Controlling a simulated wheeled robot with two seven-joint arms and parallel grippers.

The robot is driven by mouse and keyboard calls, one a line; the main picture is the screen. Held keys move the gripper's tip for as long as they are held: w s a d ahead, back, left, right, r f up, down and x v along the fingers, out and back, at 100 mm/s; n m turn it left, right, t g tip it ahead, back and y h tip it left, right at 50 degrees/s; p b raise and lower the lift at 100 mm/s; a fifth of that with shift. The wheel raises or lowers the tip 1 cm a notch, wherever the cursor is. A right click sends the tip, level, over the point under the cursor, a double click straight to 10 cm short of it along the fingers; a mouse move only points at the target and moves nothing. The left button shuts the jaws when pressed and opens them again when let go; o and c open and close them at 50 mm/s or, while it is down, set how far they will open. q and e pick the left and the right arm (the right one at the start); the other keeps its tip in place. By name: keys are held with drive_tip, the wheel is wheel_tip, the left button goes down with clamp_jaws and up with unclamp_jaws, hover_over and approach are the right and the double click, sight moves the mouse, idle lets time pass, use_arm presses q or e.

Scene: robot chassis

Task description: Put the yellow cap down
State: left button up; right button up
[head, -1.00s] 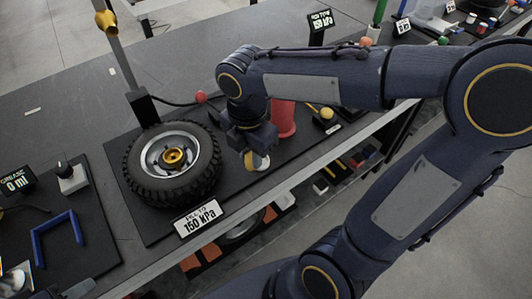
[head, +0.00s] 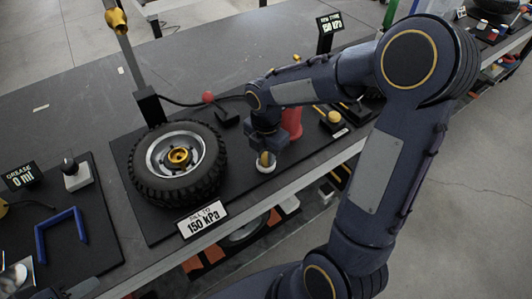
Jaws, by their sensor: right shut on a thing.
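The yellow cap (head: 265,159) is small and sits between the fingers of my right gripper (head: 266,153), partly hidden by them. My right gripper is shut on it and points down. The cap is right over a small white round rest (head: 266,169) on the dark board, near its front edge. I cannot tell whether the cap touches the rest.
A tyre on a wheel (head: 178,160) lies left of my right gripper, with a 150 kPa sign (head: 203,220) in front. A red cone-like post (head: 292,123) stands close behind right. A black box with a yellow dome (head: 334,119) is further right.

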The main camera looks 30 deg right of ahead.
drive_tip(key=shift+f, duration=0.3)
drive_tip(key=o, duration=0.9)
drive_tip(key=shift+o, duration=0.2)
